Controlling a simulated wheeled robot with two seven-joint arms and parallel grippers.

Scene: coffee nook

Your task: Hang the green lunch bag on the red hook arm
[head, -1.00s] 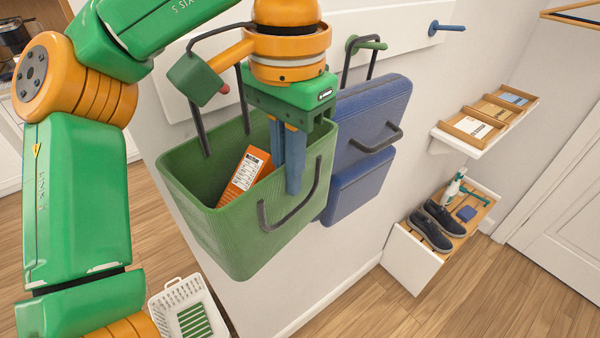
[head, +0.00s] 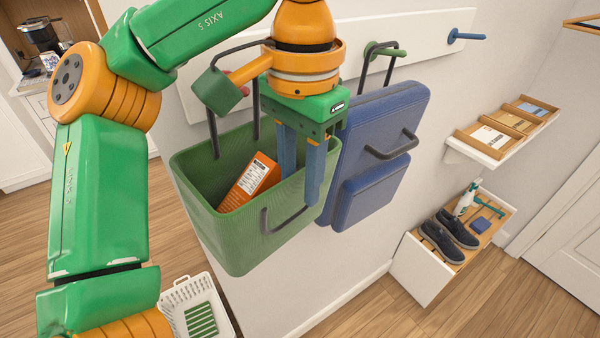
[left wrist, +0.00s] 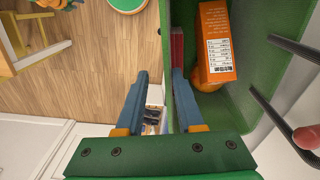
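The green lunch bag (head: 250,234) is upright against the wall, its top open, with an orange box (head: 250,180) inside. Its dark carry handle (head: 212,135) rises to the red hook arm (head: 244,91), whose end shows beside my arm. In the left wrist view the red tip (left wrist: 306,138) shows between the bars of the handle; their contact is hidden. My left gripper (head: 301,190) is at the bag's front rim, one finger inside and one outside. The left wrist view shows its fingers (left wrist: 160,85) apart, with a gap at the rim. My right gripper is not in view.
A blue bag (head: 375,150) hangs close to the right on a green hook (head: 390,53). A blue hook (head: 468,36) is free. A shelf with trays (head: 505,128), a shoe bench (head: 440,265) and a white basket (head: 195,300) stand around. Floor below right is clear.

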